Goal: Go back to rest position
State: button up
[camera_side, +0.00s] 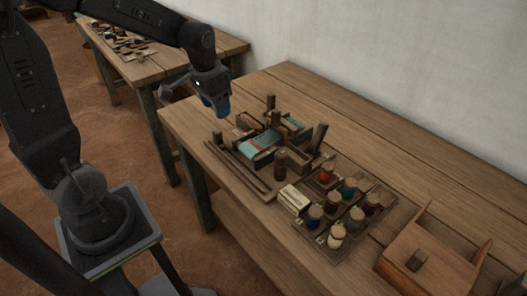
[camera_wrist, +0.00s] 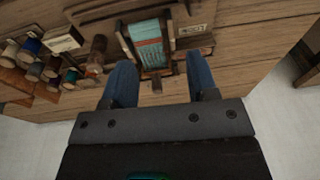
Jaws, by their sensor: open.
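My gripper (camera_side: 222,106) is raised above the left end of the wooden workbench in the side view, apart from everything on it. In the wrist view my gripper (camera_wrist: 163,84) shows two blue fingers spread wide with nothing held between them. A small wooden loom-like frame with teal cloth (camera_side: 262,145) lies on the bench below and to the right of my gripper. The same teal cloth (camera_wrist: 149,42) shows beyond the fingers in the wrist view.
A rack of coloured thread spools (camera_side: 348,190) sits mid-bench beside a pale labelled block (camera_side: 294,198). A wooden box (camera_side: 430,262) stands at the right. A second table (camera_side: 160,68) with small wooden pieces stands behind. A pale wall (camera_side: 400,60) runs along the bench's back.

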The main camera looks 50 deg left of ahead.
jog(key=s+d+r+t, duration=0.3)
jog(key=s+d+r, duration=0.5)
jog(key=s+d, duration=0.3)
jog(key=shift+s+r+t+h, duration=0.2)
jog(key=shift+s+t+h, duration=0.15)
jog(key=shift+s, duration=0.9)
